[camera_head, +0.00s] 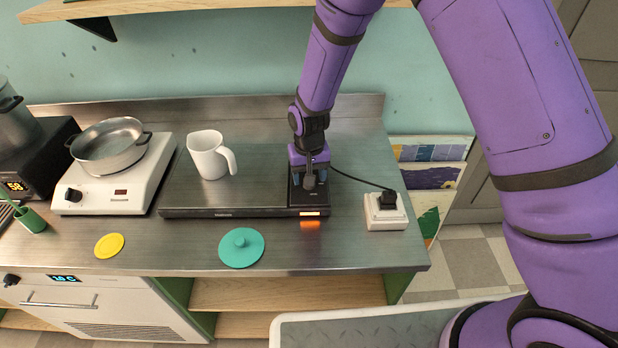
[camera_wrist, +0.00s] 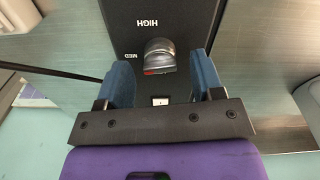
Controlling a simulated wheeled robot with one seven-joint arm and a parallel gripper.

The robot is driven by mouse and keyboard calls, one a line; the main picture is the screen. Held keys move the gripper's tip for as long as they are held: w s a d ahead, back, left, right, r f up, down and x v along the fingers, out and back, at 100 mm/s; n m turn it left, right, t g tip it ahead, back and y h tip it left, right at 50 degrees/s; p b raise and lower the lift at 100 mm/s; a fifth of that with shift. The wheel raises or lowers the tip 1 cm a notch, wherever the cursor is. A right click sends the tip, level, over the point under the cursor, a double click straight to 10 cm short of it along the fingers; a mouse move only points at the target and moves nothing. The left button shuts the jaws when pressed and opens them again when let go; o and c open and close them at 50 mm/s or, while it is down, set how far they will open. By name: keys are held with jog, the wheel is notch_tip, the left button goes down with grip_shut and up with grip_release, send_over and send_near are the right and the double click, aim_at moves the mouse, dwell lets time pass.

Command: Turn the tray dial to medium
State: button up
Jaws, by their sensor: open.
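The tray (camera_head: 262,180) is a flat steel warming plate with a black control panel at its right end. My gripper (camera_head: 309,178) is over that panel, pointing down. In the wrist view, the dial (camera_wrist: 160,53) is a dark, silvery knob with a red mark on its lower edge. HIGH is printed above it and MED to its left, both upside down. My gripper (camera_wrist: 163,72) is open, its blue fingers on either side of the dial with gaps visible. I cannot tell exactly which setting the red mark points at. The gripper largely hides the dial in the head view.
A white mug (camera_head: 208,160) stands on the tray. A hot plate (camera_head: 115,190) with a pan (camera_head: 109,145) stands left. A yellow disc (camera_head: 109,245) and a teal lid (camera_head: 241,250) lie in front. A white socket box (camera_head: 386,215) with a plug stands right.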

notch_tip(320, 180, up, 9)
jog(key=shift+r, duration=0.15)
dwell(0.5)
jog(key=s+d+r+t+y, duration=0.1)
jog(key=s+d+r, duration=0.2)
jog(key=d+r, duration=0.55)
jog(key=s+d+r+t, duration=0.1)
jog(key=s+d+r, duration=0.4)
jog(key=r, duration=0.7)
jog(key=s+d+r+t, duration=0.1)
jog(key=s+d+r, duration=0.2)
jog(key=s, duration=0.3)
jog(key=s+d+r+m+t, duration=0.1)
jog(key=s+d+r, duration=0.2)
jog(key=s+d, duration=0.3)
jog(key=s+d+r+t+h, duration=0.1)
jog(key=s+d+r, duration=0.2)
jog(key=s, duration=0.3)
jog(key=shift+s+d+m, duration=0.3)
jog(key=shift+d, duration=0.4)
